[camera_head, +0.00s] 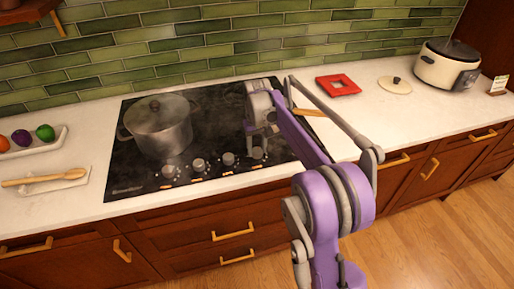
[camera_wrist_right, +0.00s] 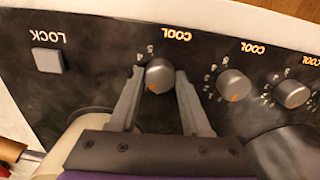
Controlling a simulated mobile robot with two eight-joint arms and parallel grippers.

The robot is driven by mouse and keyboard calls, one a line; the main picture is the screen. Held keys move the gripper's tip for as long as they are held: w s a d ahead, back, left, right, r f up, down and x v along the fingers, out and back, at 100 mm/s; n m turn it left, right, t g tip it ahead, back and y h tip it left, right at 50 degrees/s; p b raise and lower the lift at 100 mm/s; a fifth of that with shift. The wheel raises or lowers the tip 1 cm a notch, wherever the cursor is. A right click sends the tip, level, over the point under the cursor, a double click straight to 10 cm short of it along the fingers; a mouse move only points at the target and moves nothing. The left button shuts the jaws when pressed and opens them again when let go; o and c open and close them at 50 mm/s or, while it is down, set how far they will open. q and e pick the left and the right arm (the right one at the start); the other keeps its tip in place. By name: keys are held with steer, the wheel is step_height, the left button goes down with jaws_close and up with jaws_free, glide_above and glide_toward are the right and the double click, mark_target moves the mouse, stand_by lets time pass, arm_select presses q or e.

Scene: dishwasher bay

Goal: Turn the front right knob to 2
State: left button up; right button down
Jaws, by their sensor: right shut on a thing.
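The front right knob (camera_wrist_right: 159,74) is a round grey knob on the black cooktop (camera_head: 125,175), the rightmost of the front row in the head view (camera_head: 257,153). My right gripper (camera_head: 259,136) reaches down over it from the right. In the wrist view its two fingers stand on either side of the knob, shut on it. The knob's orange mark faces the lower edge of the wrist view, slightly left. Some of the numbers around it are hidden by the fingers; an orange COOL label shows beside it. My left gripper is not in view.
Other knobs (camera_wrist_right: 234,84) stand in the same row, and a LOCK button (camera_wrist_right: 47,60) is on the other side. A lidded pot (camera_head: 160,128) stands on the cooktop's left. A red square dish (camera_head: 338,85), a lid (camera_head: 395,85) and a cooker (camera_head: 445,68) are at the right.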

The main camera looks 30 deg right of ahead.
mark_target(257, 150)
steer(key=shift+m, duration=1.6)
steer(key=shift+c, duration=1.8)
jaws_free()
steer(key=shift+r, duration=0.1)
step_height(257, 150, up, 11)
steer(key=p, duration=0.1)
steer(key=shift+f, duration=0.2)
